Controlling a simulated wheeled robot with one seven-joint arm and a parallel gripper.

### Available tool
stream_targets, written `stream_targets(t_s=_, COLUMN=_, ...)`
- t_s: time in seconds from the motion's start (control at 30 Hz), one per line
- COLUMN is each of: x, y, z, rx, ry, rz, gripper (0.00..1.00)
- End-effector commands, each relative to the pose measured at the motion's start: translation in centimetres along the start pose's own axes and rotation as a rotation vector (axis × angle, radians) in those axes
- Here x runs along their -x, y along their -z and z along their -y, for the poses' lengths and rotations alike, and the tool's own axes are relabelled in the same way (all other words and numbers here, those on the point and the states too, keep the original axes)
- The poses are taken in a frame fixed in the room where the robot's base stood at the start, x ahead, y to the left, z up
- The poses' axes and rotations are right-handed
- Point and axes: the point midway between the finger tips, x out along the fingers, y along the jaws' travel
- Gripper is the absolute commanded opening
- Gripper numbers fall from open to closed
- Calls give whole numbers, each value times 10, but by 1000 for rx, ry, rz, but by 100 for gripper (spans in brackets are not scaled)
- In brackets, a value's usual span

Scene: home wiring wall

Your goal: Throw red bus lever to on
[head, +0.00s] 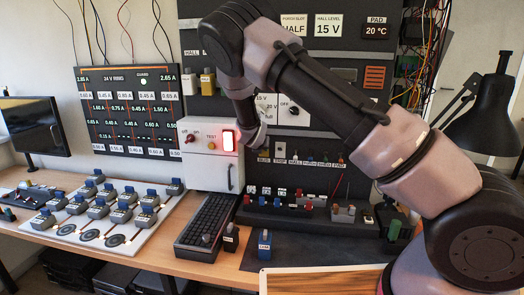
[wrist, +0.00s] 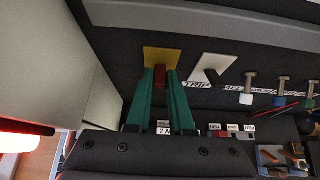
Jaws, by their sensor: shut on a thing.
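The red bus lever (wrist: 161,70) stands on a yellow plate (wrist: 163,55) on the dark wall panel in the wrist view. My gripper (wrist: 161,82) has its two green fingers on either side of the lever, shut on it. Part of the lever is hidden between the fingers, so I cannot tell whether it is on or off. In the head view the yellow plate with the BUS label (head: 263,156) is just below and right of my arm's end, and the fingertips are hard to make out there.
Right of the red lever is a TRIP lever (wrist: 211,75) on a white plate, then several small toggles (wrist: 248,90). A white box (head: 212,172) with a lit red switch stands close on the left. A dark keyboard-like strip (head: 206,225) lies on the table below.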

Motion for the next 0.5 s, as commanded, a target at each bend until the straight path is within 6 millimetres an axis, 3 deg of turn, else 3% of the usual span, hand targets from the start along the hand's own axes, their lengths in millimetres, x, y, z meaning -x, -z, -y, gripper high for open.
stream_targets(t_s=0.5, x=0, y=-2, z=-1, rx=2, ry=-1, rz=-62, gripper=0)
